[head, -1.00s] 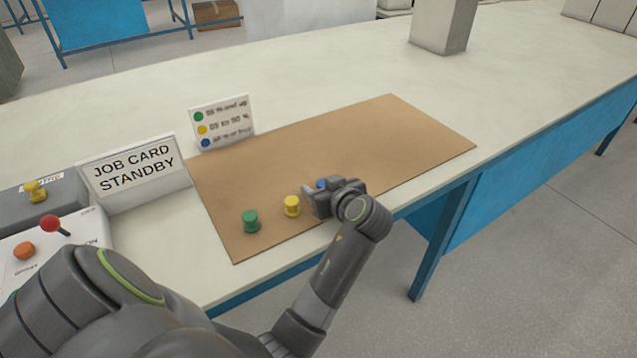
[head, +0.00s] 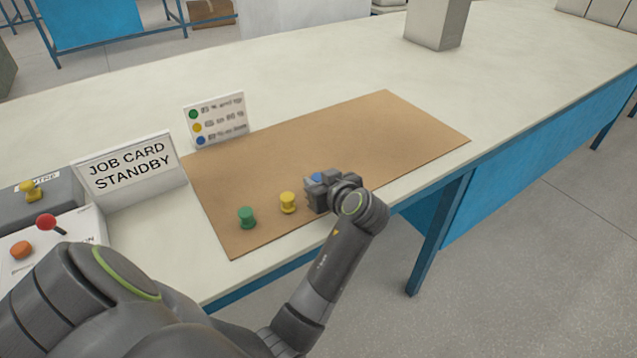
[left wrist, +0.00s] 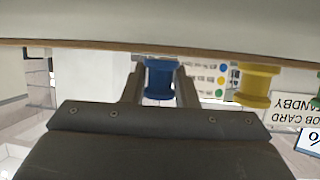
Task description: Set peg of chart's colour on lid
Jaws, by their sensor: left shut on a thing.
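My left gripper (head: 318,189) is shut on the blue peg (head: 316,178) at the front of the brown mat (head: 350,130). In the left wrist view the blue peg (left wrist: 159,78) stands between the two fingers. A yellow peg (head: 288,203) and a green peg (head: 247,217) stand on the mat to its left. The chart (head: 217,118) stands behind the mat with green, yellow and blue dots; its writing is blurred. My right gripper is not in view.
A "JOB CARD STANDBY" sign (head: 130,165) stands between the grey box and the mat. A white panel with a red-knobbed lever (head: 46,222) and an orange button (head: 21,249) is at front left. The mat's right half is clear.

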